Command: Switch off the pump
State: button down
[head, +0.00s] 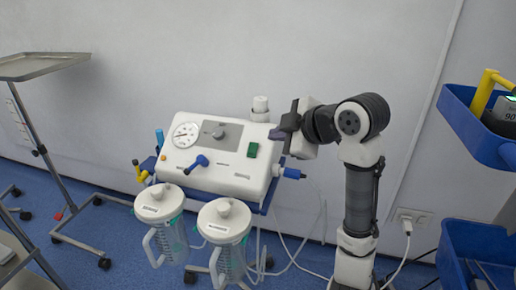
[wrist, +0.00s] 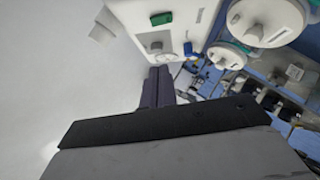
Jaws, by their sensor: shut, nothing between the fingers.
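The pump (head: 215,172) is a white box with a round gauge (head: 186,135) and a grey panel with a knob. A green switch (head: 252,150) sits at the right of its front; it also shows in the wrist view (wrist: 161,18). Whether the switch is on or off cannot be told. My gripper (head: 277,134) is shut and empty, up beside the pump's right end, to the right of and above the green switch in the head view. In the wrist view, its dark fingers (wrist: 157,80) are together and appear apart from the pump.
Two lidded canisters (head: 159,203) (head: 224,220) hang in front of the pump. A blue connector with tubing (head: 290,173) sticks out at its right. A steel tray stand (head: 40,66) is at the left. Blue bins (head: 470,125) are at the right. The wall is close behind.

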dwell(0.3)
send_near(249, 145)
jog(key=a, duration=0.2)
jog(key=w+a, duration=0.1)
jog(key=a, duration=0.1)
jog(key=shift+w+f+b, duration=0.15)
jog(key=shift+w+b, duration=0.05)
jog(key=shift+b, duration=0.2)
jog(key=shift+w+d+f, duration=0.2)
jog(key=shift+w+f, duration=0.2)
jog(key=shift+f, duration=0.1)
jog(key=shift+w+d+f, duration=0.2)
jog(key=shift+w+f, duration=0.2)
jog(key=shift+f, duration=0.05)
jog(key=shift+w+d+f, duration=0.15)
jog(key=shift+w+f, duration=0.25)
jog(key=shift+w, duration=0.05)
